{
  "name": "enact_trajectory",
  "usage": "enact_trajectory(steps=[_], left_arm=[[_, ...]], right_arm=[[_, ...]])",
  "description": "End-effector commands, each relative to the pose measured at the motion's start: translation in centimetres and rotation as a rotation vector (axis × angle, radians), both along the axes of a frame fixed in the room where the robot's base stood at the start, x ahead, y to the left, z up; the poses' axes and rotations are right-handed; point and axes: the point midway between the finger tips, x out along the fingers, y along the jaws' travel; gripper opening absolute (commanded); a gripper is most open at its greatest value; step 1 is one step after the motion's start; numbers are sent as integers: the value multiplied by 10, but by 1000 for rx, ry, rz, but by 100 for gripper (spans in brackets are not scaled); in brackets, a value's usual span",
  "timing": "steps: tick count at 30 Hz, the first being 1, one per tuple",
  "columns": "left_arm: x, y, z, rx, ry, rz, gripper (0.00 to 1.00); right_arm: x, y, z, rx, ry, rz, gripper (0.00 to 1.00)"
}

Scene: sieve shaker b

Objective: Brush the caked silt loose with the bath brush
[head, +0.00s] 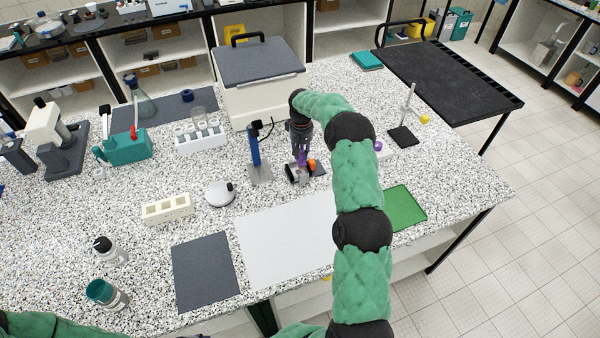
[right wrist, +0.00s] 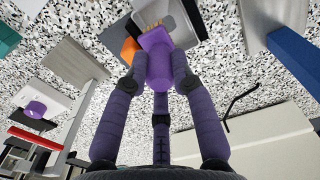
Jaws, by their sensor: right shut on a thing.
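My right gripper (head: 302,160) reaches down at the middle of the bench, over a small dark and silver device (head: 297,174) with an orange part. In the right wrist view its purple fingers (right wrist: 159,75) are shut on a purple block-like piece (right wrist: 157,45), which looks like the bath brush. Short yellowish tips at its far end meet or overlap the device's grey and black top (right wrist: 182,14); contact cannot be told. The orange part (right wrist: 130,50) shows beside it. Caked silt cannot be made out. My left gripper is not in view.
A blue upright stand (head: 255,160) is close left of the right gripper. A large white box with a grey lid (head: 260,65) stands behind. A white sheet (head: 285,240) and a green mat (head: 405,208) lie in front. A clamp stand (head: 406,125) is at right.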

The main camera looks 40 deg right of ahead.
Motion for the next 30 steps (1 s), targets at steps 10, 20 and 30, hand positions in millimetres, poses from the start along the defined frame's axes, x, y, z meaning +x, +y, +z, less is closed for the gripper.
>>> enact_trajectory(steps=[10, 20, 30], left_arm=[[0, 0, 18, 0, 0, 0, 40], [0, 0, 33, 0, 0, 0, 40], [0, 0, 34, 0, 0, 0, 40]], right_arm=[[0, 0, 32, 0, 0, 1, 0], [0, 1, 59, 0, 1, 1, 0], [0, 1, 62, 1, 2, 1, 0]])
